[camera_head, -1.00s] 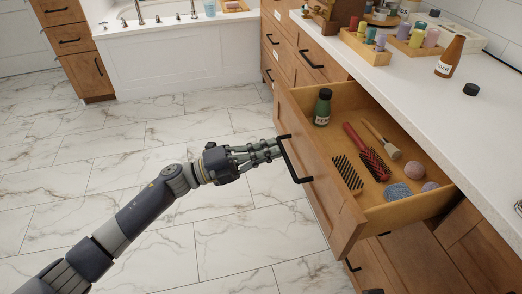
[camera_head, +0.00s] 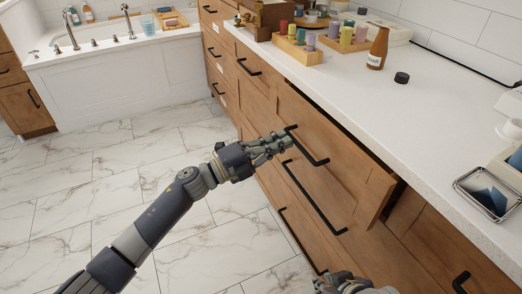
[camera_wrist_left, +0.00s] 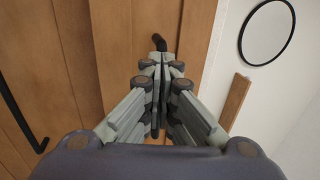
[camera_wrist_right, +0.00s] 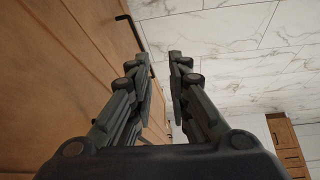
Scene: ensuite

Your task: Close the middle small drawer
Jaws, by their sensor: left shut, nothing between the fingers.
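The middle small drawer (camera_head: 345,160) is a wooden drawer under the white counter. It stands slightly open, with a narrow dark gap behind its front's top and right edge; its contents are hidden. Its black bar handle (camera_head: 312,152) runs along the front. My left gripper (camera_head: 286,142) is shut and empty, its fingertips at the handle's far left end; I cannot tell if they touch. In the left wrist view the closed fingers (camera_wrist_left: 161,95) point at the wooden front and a black handle end (camera_wrist_left: 159,42). My right gripper (camera_wrist_right: 161,65) is open and empty, low beside the cabinet fronts.
The white counter (camera_head: 370,100) holds a brown bottle (camera_head: 377,48), a black cap (camera_head: 402,78), wooden trays and a metal-rimmed tray (camera_head: 487,193). More drawers with black handles lie below and beside. A bathtub (camera_head: 120,70) stands at the back. The marble floor (camera_head: 110,200) at left is clear.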

